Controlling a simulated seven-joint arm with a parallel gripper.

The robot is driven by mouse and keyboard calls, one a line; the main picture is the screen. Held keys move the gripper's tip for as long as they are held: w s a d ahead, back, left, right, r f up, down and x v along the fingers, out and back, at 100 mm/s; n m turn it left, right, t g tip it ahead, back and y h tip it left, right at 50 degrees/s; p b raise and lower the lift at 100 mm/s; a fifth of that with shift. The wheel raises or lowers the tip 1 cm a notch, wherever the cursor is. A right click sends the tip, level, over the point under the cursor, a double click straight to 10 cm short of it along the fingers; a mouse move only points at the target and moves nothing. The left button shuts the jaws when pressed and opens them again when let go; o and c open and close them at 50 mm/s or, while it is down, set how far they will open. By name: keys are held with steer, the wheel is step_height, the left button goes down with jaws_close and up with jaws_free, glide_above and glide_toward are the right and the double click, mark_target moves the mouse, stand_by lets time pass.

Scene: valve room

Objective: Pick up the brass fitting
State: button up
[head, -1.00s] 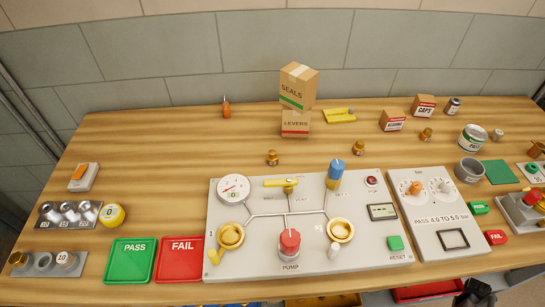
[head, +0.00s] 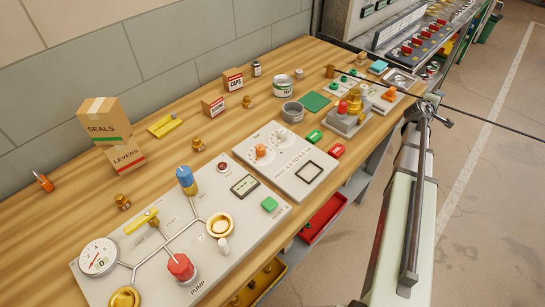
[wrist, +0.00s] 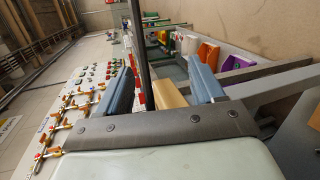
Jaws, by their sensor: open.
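Several small brass fittings stand apart on the wooden bench in the head view. One (head: 122,201) is in front of the levers box, another (head: 196,145) is behind the control panel, and a third (head: 247,101) is near the small cartons. I cannot tell which one the task means. My gripper (wrist: 160,82) shows in the wrist view with its two blue-grey fingers spread apart and nothing held between them. My arm is at the right of the head view, over the floor beyond the bench's front edge, well away from these fittings.
The control panel (head: 207,236) and test panel (head: 286,160) fill the bench front. Seals (head: 103,126) and levers (head: 125,156) boxes are stacked at the left. A grey cup (head: 292,113) and white can (head: 283,86) stand farther right. A red bin (head: 322,217) is below the edge.

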steer(key=w+a+r+n+t, duration=0.1)
steer(key=w+a+r+t, duration=0.1)
steer(key=w+a+r, duration=0.35)
steer(key=w+a+r+n+t, duration=0.1)
steer(key=w+a+r, duration=0.2)
steer(key=a+r, duration=0.55)
steer(key=s+a+r+m+g+y, duration=0.2)
steer(key=a+y, duration=0.5)
steer(key=a, duration=3.4)
steer(key=s+a+f+g+y, duration=0.1)
steer(key=s+a, duration=0.3)
steer(key=a, duration=0.4)
steer(key=s+a+f+g+y, duration=0.1)
steer(key=s+a+y, duration=0.1)
steer(key=s+a, duration=0.35)
steer(key=n+g+y, duration=0.3)
steer(key=n+g, duration=0.1)
steer(key=g, duration=0.4)
glide_toward(118, 197)
steer(key=f, duration=0.5)
steer(key=shift+w+a+f, duration=0.1)
steer(key=shift+w+a, duration=0.15)
steer(key=shift+a, duration=0.1)
steer(key=shift+a+f, duration=0.15)
steer(key=shift+f, duration=1.15)
steer(key=shift+a+f, duration=0.1)
steer(key=shift+f, duration=1.2)
